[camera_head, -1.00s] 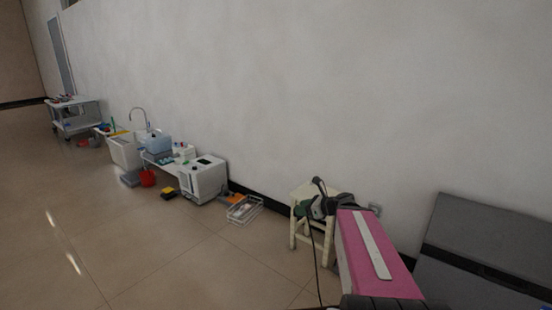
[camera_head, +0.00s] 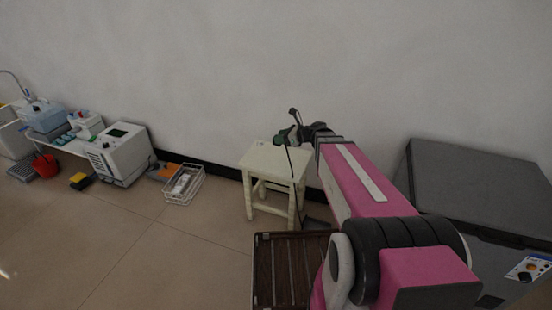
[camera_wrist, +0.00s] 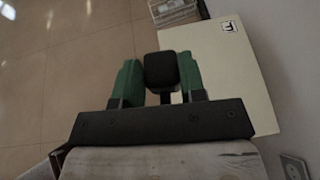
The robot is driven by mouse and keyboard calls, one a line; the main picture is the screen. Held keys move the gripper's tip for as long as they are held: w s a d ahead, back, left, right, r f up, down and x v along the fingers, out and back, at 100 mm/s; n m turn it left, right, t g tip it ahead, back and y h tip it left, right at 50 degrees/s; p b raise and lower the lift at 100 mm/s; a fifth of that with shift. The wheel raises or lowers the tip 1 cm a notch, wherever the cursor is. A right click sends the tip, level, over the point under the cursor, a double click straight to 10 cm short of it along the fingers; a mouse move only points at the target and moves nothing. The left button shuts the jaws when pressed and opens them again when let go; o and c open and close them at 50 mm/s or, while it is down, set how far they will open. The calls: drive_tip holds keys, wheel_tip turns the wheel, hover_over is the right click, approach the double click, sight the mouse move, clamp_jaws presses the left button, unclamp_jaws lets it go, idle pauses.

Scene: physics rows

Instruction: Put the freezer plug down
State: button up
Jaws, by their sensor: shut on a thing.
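My gripper (camera_head: 284,136) has green fingers and is shut on the black freezer plug. In the wrist view the plug (camera_wrist: 160,70) sits between the two fingers. A thin dark cable (camera_head: 291,170) hangs from the gripper past the front of a cream stool (camera_head: 262,160). The gripper is over the stool's top, near its back edge. The stool top also shows below the plug in the wrist view (camera_wrist: 220,65); I cannot tell the gap between them. The grey chest freezer (camera_head: 470,185) stands at the right by the wall.
A wall socket (camera_wrist: 294,166) shows at the lower right of the wrist view. A brown slatted rack (camera_head: 285,262) is beside my arm. The floor at left is clear.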

drive_tip(key=w+a+f+n+g, duration=0.1)
drive_tip(key=w+a+f, duration=0.1)
drive_tip(key=a, duration=0.3)
drive_tip(key=w+a+f, duration=0.2)
drive_tip(key=a+f, duration=0.1)
drive_tip(key=a, duration=0.2)
drive_tip(key=w+d+f, duration=0.2)
drive_tip(key=d, duration=0.1)
drive_tip(key=w+d+f, duration=0.2)
drive_tip(key=d, duration=0.1)
drive_tip(key=w+d+f, duration=0.2)
drive_tip(key=w+d, duration=0.1)
drive_tip(key=shift+f, duration=2.25)
drive_tip(key=shift+f, duration=0.5)
drive_tip(key=o, duration=1)
